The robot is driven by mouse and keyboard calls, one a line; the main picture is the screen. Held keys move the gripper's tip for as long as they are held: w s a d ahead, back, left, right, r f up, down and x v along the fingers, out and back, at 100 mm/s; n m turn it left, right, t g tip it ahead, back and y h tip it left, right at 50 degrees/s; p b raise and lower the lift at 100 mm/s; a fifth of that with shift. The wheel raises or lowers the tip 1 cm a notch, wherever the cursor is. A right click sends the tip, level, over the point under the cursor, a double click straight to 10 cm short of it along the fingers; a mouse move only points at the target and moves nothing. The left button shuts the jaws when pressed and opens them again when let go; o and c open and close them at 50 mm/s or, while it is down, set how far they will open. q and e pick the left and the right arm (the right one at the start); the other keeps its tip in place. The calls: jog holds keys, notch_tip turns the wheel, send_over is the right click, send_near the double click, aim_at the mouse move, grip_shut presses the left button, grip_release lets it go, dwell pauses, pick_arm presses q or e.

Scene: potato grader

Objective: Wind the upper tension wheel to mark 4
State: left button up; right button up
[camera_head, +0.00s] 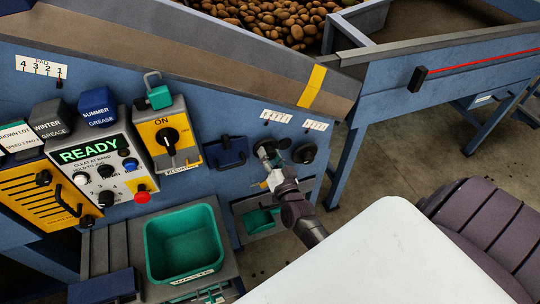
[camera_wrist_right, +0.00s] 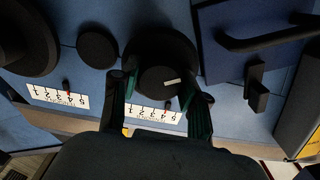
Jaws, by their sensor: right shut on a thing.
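My right gripper (camera_head: 268,158) is at the left of two black wheels under two small white scales on the blue panel. In the right wrist view, which is upside down, my right gripper (camera_wrist_right: 160,88) has its green-padded fingers on either side of a black wheel (camera_wrist_right: 162,52) with a pale mark, shut on it. The scale for this wheel (camera_wrist_right: 152,113) has a red pointer, seemingly near 4; the digits are small. The other wheel (camera_head: 304,153) is free, with its own scale (camera_head: 315,125). I cannot read which wheel is upper. My left gripper is not in view.
A small black knob (camera_wrist_right: 97,48) sits between the wheels. A dark blue box (camera_head: 227,152) with a handle is left of the gripped wheel. A control panel reading READY (camera_head: 90,150) and a green bin (camera_head: 150,240) are farther left. Potatoes (camera_head: 275,18) lie behind.

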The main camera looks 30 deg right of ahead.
jog(key=shift+w+r, duration=0.1)
jog(key=shift+r, duration=0.1)
jog(key=o, duration=1)
jog(key=shift+c, duration=0.2)
jog(key=shift+o, duration=0.9)
jog(key=shift+f, duration=0.15)
jog(key=shift+s, duration=0.2)
jog(key=v, duration=1.1)
jog(key=shift+s, duration=0.3)
jog(key=shift+a, duration=0.15)
